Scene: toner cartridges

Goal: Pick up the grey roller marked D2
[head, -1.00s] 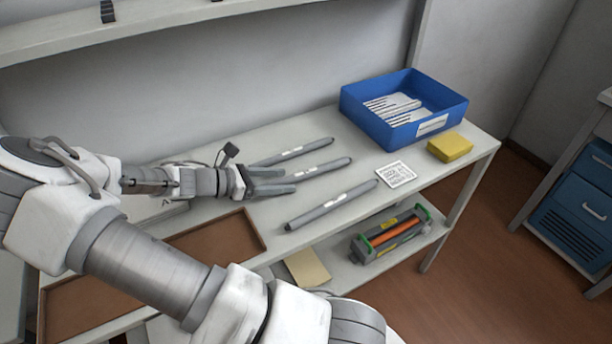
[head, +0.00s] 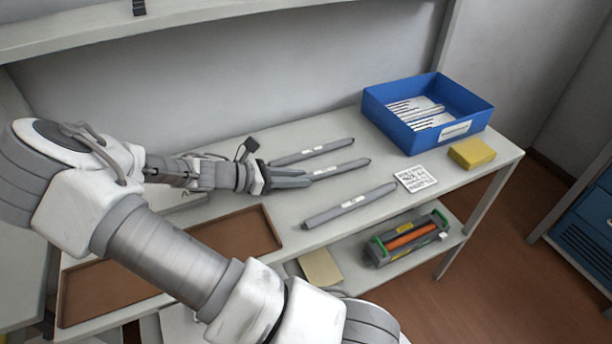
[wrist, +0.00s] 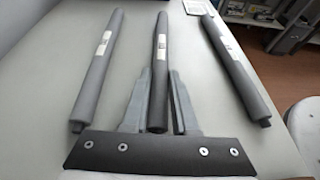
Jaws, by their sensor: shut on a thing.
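Three grey rollers with small white labels lie on the bench; the labels are too small to read. My gripper (head: 290,176) is shut on the middle roller (head: 340,168), near its left end. In the wrist view that middle roller (wrist: 160,70) stands between the two fingers (wrist: 160,105). The back roller (head: 312,151) is on the left in the wrist view (wrist: 98,75). The front roller (head: 350,205) is on the right in the wrist view (wrist: 233,65). Both lie apart from my fingers. I cannot tell whether the held roller is off the bench.
A blue bin (head: 372,107) with white-labelled items stands at the back right, by a yellow block (head: 471,152) and a printed card (head: 415,178). A brown tray (head: 270,228) lies at the front left. A toner unit (head: 405,240) is on the lower shelf.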

